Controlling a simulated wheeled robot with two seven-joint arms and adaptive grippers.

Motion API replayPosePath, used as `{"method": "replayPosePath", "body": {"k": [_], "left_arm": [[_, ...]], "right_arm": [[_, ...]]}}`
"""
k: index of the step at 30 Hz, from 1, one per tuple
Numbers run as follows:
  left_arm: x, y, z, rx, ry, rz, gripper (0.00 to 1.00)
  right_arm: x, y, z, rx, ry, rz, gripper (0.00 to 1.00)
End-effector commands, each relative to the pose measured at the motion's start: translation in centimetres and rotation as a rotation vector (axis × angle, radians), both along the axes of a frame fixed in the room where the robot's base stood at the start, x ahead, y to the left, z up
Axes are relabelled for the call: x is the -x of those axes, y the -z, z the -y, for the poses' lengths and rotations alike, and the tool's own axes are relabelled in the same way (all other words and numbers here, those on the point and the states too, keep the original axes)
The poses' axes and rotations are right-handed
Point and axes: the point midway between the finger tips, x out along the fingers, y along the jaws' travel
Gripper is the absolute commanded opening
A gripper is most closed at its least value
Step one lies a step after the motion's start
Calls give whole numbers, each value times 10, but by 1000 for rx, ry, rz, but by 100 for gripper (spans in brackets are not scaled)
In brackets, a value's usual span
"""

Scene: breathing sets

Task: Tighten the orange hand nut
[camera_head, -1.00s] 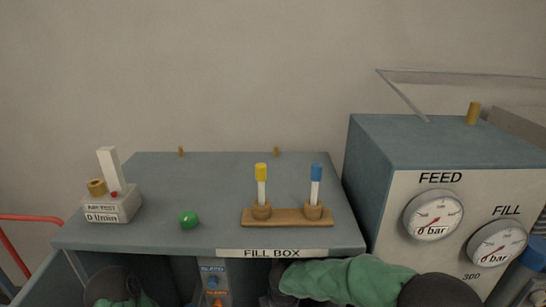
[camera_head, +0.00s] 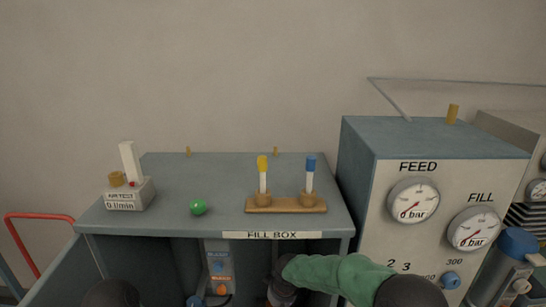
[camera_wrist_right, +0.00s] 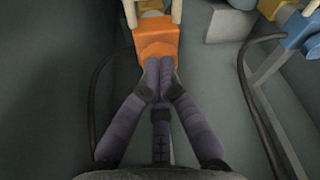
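The orange hand nut (camera_wrist_right: 155,35) shows at the top middle of the right wrist view, a blocky orange piece with pale prongs at its upper end. My right gripper (camera_wrist_right: 160,72) has its two dark fingers drawn together, tips overlapping the nut's lower face in the picture. The nut is wider than the gap between the tips; I cannot tell whether they touch it. In the head view my right arm reaches into the fill box (camera_head: 272,235) under its top, and the nut cannot be made out there. My left gripper is out of view; only a dark part of that arm shows at bottom left.
On the box top stand an air test block (camera_head: 130,195), a green ball (camera_head: 198,207) and a wooden stand (camera_head: 285,205) with yellow-capped and blue-capped tubes. The gauge cabinet (camera_head: 400,140) is at right. A dark hose (camera_wrist_right: 250,105) runs beside the gripper.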

Motion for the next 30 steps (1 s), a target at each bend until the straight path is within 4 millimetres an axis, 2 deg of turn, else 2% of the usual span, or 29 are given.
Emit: {"method": "replayPosePath", "body": {"k": [1,3,10,30], "left_arm": [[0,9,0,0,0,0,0],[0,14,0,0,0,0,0],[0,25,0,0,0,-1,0],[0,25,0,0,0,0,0]], "right_arm": [[0,11,0,0,0,-1,0],[0,20,0,1,-1,-1,0],[0,38,0,0,-1,0,0],[-2,39,0,-1,-1,2,0]]}}
